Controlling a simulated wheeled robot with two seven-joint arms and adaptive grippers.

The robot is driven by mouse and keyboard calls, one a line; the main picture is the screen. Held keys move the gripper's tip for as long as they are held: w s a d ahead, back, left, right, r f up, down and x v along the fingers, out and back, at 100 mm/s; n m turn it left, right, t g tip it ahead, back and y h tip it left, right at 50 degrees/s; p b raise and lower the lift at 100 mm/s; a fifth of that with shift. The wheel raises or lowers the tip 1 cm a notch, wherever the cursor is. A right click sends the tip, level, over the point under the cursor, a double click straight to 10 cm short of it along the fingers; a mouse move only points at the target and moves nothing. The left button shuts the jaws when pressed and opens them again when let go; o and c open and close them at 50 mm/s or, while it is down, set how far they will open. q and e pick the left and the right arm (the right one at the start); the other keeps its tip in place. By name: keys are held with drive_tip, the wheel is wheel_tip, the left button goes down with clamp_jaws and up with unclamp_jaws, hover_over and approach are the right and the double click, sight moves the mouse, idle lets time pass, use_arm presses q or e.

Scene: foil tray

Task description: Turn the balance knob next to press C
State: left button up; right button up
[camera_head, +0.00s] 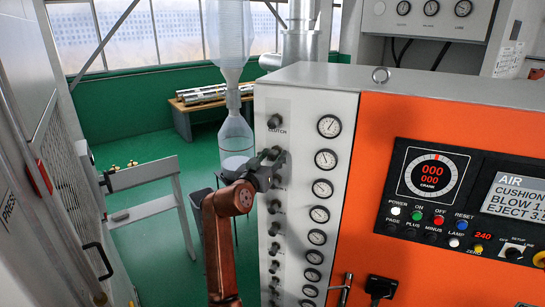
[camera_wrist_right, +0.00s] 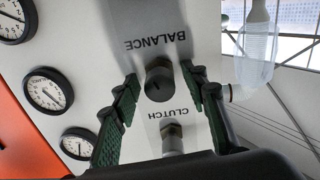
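The balance knob (camera_wrist_right: 159,83) is a dark round knob on the white panel (camera_head: 309,103), beside the upside-down BALANCE label in the right wrist view. My right gripper (camera_wrist_right: 161,77) is open around it. Its green-padded fingertips stand on either side of the knob, with a visible gap on each side. In the head view my right gripper (camera_head: 278,157) is at the panel's left column of knobs, just below the CLUTCH label, and covers the balance knob. My left gripper is in neither view.
The clutch knob (camera_wrist_right: 172,137) is close by, between the gripper's fingers nearer the palm. Other knobs and a column of gauges (camera_head: 325,158) run down the panel. An orange cabinet (camera_head: 375,140) adjoins on the right.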

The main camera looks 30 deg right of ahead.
clamp_jaws()
drive_tip(key=n+p, duration=0.2)
drive_tip(key=shift+r+n, duration=0.15)
drive_tip(key=shift+n, duration=0.25)
drive_tip(key=shift+n+p, duration=0.35)
drive_tip(key=shift+n, duration=0.35)
drive_tip(key=shift+o, duration=0.5)
unclamp_jaws()
